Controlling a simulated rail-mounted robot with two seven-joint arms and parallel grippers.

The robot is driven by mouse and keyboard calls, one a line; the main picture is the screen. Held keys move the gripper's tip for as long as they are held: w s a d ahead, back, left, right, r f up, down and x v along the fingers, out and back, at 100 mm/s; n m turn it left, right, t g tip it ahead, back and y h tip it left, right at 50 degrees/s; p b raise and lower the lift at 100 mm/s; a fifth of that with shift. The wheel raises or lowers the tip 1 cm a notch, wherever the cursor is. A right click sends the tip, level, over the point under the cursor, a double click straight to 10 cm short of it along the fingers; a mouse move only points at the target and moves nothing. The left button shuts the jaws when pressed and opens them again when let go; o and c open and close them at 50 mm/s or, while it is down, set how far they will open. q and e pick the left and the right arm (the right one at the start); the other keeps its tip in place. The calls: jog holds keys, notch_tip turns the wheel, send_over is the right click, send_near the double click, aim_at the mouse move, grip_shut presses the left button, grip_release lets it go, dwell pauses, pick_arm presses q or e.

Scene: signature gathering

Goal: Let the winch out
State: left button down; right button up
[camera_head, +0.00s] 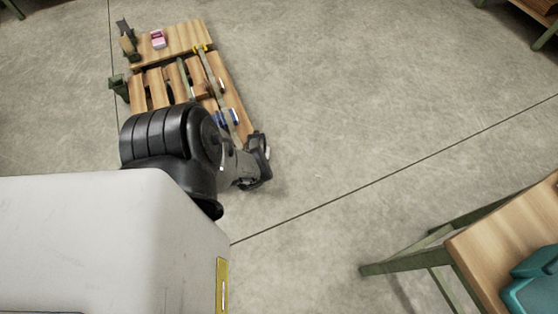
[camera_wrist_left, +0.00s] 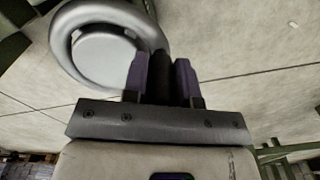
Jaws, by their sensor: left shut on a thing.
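In the left wrist view, my left gripper (camera_wrist_left: 161,70) is shut on a dark handle (camera_wrist_left: 159,40) that stands between its two purple-grey fingers. A grey round wheel (camera_wrist_left: 65,35) with a rounded rim and a pale central disc (camera_wrist_left: 103,55) lies beside the fingers; it looks like part of the winch. How the handle joins the wheel is hidden. In the head view, my left arm ends in a dark wrist (camera_head: 257,162) near the front right corner of a slatted wooden pallet. The fingers, handle and wheel cannot be made out there. My right gripper is not in view.
The wooden pallet (camera_head: 160,88) carries a pink box (camera_head: 158,39), a yellow-ended strap (camera_head: 200,48) and a blue-and-white item (camera_head: 228,117). A wooden table (camera_head: 500,245) with green legs and a teal object (camera_head: 535,285) stands at lower right. The concrete floor between is clear.

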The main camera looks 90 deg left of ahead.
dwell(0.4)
pick_arm(q)
jog(key=c, duration=0.9)
grip_release()
notch_tip(320, 180, up, 12)
jog(key=p, duration=0.9)
jog(key=shift+r, duration=0.1)
jog(key=shift+r+p, duration=0.65)
jog(key=shift+r, duration=0.15)
